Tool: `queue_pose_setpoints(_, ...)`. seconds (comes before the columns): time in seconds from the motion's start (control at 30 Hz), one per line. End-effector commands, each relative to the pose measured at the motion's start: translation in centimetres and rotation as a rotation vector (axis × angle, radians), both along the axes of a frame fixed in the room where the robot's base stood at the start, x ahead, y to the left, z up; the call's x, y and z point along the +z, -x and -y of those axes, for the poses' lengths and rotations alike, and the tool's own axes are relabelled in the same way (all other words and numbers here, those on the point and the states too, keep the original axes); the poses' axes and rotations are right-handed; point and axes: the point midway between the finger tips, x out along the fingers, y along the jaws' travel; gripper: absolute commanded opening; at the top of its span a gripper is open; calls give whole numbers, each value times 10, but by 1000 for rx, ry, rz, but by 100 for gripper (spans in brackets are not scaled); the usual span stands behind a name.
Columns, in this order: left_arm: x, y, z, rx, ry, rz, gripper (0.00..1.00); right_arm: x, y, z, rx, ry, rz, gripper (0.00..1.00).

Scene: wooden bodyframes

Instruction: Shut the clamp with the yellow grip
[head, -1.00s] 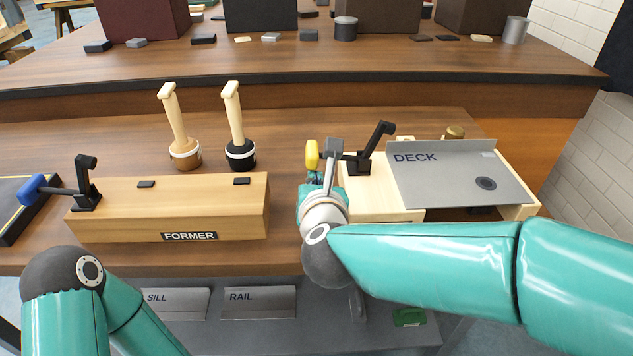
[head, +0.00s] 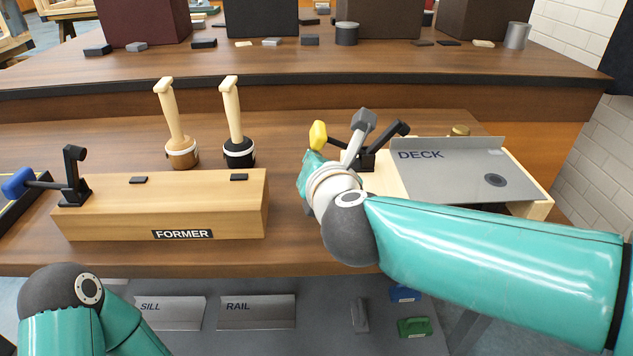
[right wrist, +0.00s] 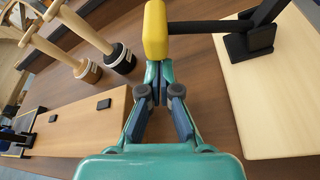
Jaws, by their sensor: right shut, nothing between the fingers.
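The yellow grip (head: 318,135) sits at the left end of a black lever on the clamp (head: 368,160). The clamp stands on the pale wooden frame by the DECK plate. Its lever slopes up to the left, and its black arm (head: 395,132) slants up to the right, clear of the frame. In the right wrist view the yellow grip (right wrist: 155,32) is just beyond my right gripper (right wrist: 158,76). The right gripper is shut and empty, its tips at the grip's lower end; I cannot tell if they touch. My left gripper is not in view.
A second clamp with a blue grip (head: 18,184) stands on the FORMER block (head: 165,210) at left. Two wooden-handled tools (head: 238,130) stand behind the block. The grey DECK plate (head: 450,180) lies right of the yellow-grip clamp.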

Motion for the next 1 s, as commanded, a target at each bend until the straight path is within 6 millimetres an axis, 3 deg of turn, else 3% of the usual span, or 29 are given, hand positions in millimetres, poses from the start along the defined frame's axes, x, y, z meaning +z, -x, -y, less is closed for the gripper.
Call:
queue_pose_setpoints(0.03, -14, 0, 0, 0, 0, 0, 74, 0, 0, 3, -3, -50, 5, 0)
queue_pose_setpoints(0.5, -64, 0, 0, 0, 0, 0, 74, 39, 0, 24, -3, -496, 4, 0)
queue_pose_setpoints(0.8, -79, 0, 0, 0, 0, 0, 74, 57, 0, 42, -5, -740, 2, 0)
queue_pose_setpoints(1.0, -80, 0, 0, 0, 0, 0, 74, 65, 0, 51, -4, -785, 1, 0)
